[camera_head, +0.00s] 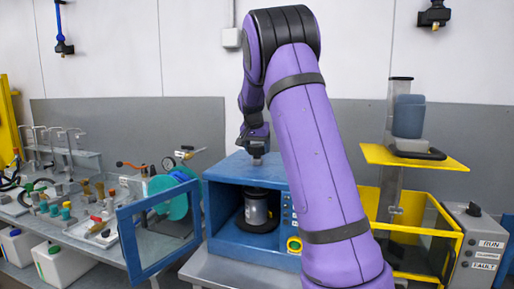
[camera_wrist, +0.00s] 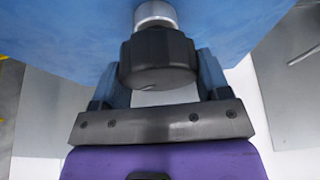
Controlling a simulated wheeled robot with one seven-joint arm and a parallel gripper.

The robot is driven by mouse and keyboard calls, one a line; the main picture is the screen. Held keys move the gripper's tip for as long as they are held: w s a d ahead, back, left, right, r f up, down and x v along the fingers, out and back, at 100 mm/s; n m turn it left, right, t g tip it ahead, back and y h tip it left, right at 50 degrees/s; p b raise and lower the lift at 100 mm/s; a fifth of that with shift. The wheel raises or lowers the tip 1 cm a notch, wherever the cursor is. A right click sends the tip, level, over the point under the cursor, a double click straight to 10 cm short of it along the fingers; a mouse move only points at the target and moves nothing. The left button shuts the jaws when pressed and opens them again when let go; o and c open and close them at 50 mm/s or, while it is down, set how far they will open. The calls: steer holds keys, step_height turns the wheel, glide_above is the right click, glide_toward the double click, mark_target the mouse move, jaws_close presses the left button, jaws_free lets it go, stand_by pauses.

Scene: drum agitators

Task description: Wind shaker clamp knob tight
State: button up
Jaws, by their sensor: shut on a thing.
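The blue shaker cabinet (camera_head: 222,172) stands on a bench with its framed door (camera_head: 130,240) swung open to the left. A can with a dark lid (camera_head: 257,209) stands upright inside it. My gripper (camera_head: 256,152) points down above the cabinet top. In the wrist view, the black ribbed clamp knob (camera_wrist: 158,58) sits on a silver collar (camera_wrist: 156,13) at the blue top. My gripper (camera_wrist: 160,76) is shut on the knob, with one finger at each side. How far the knob is turned cannot be told.
A bench at the left carries bottles, valves and a teal disc (camera_head: 172,197). A yellow-framed machine (camera_head: 415,157) stands at the right, with a grey control box (camera_head: 478,245) beside it. My arm blocks part of the view between cabinet and machine.

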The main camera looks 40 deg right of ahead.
steer(key=m+g, duration=0.1)
steer(key=m, duration=0.1)
steer(key=m+g, duration=0.1)
steer(key=m, duration=0.2)
steer(key=shift+m+h, duration=0.3)
steer(key=m+g, duration=0.2)
steer(key=m, duration=0.2)
steer(key=shift+m, duration=0.4)
steer(key=o, duration=0.9)
steer(key=v, duration=1)
steer(key=shift+r, duration=0.45)
